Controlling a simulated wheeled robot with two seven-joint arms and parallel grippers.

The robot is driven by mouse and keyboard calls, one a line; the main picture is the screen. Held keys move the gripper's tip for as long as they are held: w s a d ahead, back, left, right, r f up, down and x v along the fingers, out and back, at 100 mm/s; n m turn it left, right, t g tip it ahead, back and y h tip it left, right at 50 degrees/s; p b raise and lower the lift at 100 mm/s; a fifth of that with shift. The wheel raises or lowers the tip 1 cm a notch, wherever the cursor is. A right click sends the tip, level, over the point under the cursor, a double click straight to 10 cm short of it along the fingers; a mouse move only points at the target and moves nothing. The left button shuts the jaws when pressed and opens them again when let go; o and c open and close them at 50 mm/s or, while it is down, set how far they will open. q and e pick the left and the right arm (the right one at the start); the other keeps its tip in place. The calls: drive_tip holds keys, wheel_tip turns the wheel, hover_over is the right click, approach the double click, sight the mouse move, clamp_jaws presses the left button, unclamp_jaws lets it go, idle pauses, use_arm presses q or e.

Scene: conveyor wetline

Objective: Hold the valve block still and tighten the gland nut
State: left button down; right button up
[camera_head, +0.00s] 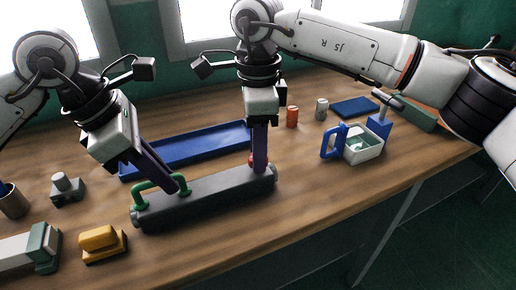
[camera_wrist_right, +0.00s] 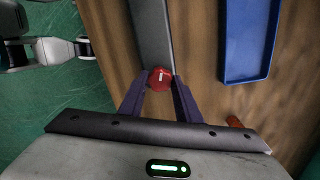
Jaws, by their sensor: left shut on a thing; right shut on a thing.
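The valve block (camera_head: 210,200) is a long dark grey bar lying on the wooden table, with a green handle (camera_head: 141,188) on top toward its left end. A red gland nut (camera_wrist_right: 160,78) sits near its right end; in the head view my gripper mostly hides the nut. My right gripper (camera_head: 258,169) points straight down, shut on the red nut. In the right wrist view the nut lies between the two purple fingertips, with a pale mark on its top.
A long blue tray (camera_head: 190,150) lies just behind the block. A yellow-topped piece (camera_head: 98,238) and a grey knobbed piece (camera_head: 67,187) stand to the left. A white box (camera_head: 363,150), a blue handled item (camera_head: 329,144) and small cylinders (camera_head: 292,117) stand to the right. The table's front right is clear.

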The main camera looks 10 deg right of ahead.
drive_tip(key=m, duration=0.4)
drive_tip(key=shift+m, duration=2)
drive_tip(key=o, duration=1.1)
drive_tip(key=shift+c, duration=0.2)
drive_tip(key=shift+r, duration=0.15)
wheel_tip(320, 180, up, 12)
